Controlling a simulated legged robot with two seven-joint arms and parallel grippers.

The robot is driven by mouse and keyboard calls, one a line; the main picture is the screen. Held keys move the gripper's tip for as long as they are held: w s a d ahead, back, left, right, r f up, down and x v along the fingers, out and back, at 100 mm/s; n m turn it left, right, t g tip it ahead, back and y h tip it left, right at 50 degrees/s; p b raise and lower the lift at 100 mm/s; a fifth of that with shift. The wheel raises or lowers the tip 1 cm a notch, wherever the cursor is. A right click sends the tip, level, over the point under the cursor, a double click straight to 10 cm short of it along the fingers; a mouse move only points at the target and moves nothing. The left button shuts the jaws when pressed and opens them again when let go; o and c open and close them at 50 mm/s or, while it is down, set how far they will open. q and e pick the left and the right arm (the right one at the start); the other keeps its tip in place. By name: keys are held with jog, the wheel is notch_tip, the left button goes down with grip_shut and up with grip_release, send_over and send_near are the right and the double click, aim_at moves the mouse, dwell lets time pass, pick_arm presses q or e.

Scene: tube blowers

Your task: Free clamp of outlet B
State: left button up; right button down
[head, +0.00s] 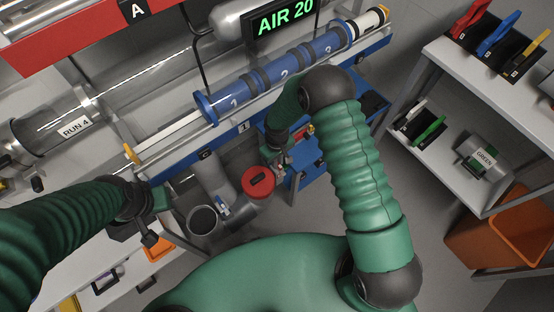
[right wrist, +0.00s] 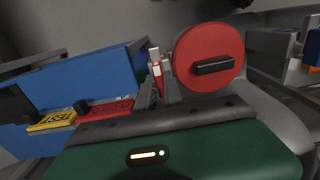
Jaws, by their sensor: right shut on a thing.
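A red round cap (head: 258,180) with a black handle closes the end of a grey pipe outlet in the lower middle of the head view. It shows large in the right wrist view (right wrist: 208,58). My right gripper (head: 281,166) is just right of this cap, at the outlet's side. It is shut on a small clamp part (right wrist: 157,72), red and white in the wrist view, beside the cap's rim. The grip itself is mostly hidden, and no letter B is readable. My left gripper (head: 150,222) hangs at the left; its jaws are unclear.
An open grey pipe end (head: 203,221) stands left of the cap. A blue panel (right wrist: 75,80) with yellow and red tags (right wrist: 108,110) is close by. Blue numbered tubes (head: 285,72) run above. A shelf (head: 440,100) with coloured items and an orange bin (head: 500,235) are at right.

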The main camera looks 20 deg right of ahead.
jog(key=shift+w+r, duration=0.15)
jog(key=shift+w, duration=0.2)
jog(key=c, duration=1.5)
grip_release()
jog(key=shift+o, duration=0.2)
jog(key=shift+s, duration=0.15)
notch_tip(320, 180, up, 16)
jog(key=p, duration=0.3)
jog(key=shift+r, duration=0.25)
